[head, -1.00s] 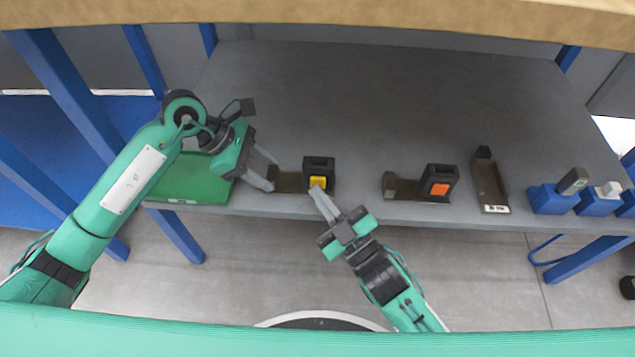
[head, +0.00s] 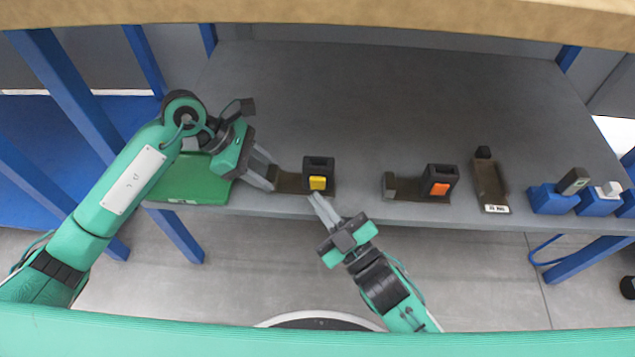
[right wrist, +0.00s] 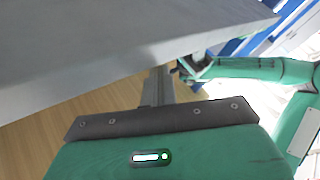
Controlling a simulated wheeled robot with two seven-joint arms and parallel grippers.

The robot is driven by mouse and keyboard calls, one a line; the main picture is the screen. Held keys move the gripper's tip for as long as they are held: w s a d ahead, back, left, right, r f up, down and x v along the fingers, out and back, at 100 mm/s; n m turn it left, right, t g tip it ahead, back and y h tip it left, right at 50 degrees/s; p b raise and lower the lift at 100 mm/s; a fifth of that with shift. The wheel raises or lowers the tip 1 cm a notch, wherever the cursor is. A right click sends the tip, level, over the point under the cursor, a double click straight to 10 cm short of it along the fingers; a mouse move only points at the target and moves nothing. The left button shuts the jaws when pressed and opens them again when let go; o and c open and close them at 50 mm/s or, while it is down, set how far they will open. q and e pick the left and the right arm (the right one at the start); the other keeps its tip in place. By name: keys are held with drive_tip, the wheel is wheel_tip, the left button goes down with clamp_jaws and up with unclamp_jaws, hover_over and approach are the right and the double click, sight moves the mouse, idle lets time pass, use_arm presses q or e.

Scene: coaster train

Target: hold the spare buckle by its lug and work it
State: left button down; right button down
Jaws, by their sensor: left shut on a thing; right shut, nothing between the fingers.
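The buckle with the yellow button (head: 318,183) lies near the front edge of the grey table (head: 400,100). It has a black housing at its right end and a brown base reaching left. My left gripper (head: 270,178) is shut on the lug at the left end of this base; the lug is mostly hidden by the fingers. My right gripper (head: 314,200) is shut and empty, its tips just in front of and below the yellow button, seemingly apart from it. In the right wrist view its closed fingers (right wrist: 157,88) show near the table edge, without the buckle.
A similar buckle with an orange button (head: 440,189) stands to the right. Beyond it are a dark open tray with a white label (head: 490,185) and several blue blocks (head: 550,199). A green pad (head: 185,182) lies at the left. The back of the table is clear.

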drive_tip(key=shift+s+a, duration=0.1)
drive_tip(key=shift+s, duration=2.45)
use_arm(q)
drive_tip(key=c, duration=0.7)
unclamp_jaws()
drive_tip(key=shift+o, duration=0.2)
drive_tip(key=v, duration=0.7)
drive_tip(key=shift+a+r, duration=0.1)
drive_tip(key=shift+a, duration=0.05)
drive_tip(key=s+b, duration=0.2)
drive_tip(key=s, duration=1.2)
drive_tip(key=shift+a+b, duration=0.25)
drive_tip(key=shift+b, duration=0.1)
use_arm(e)
drive_tip(key=shift+f, duration=1.4)
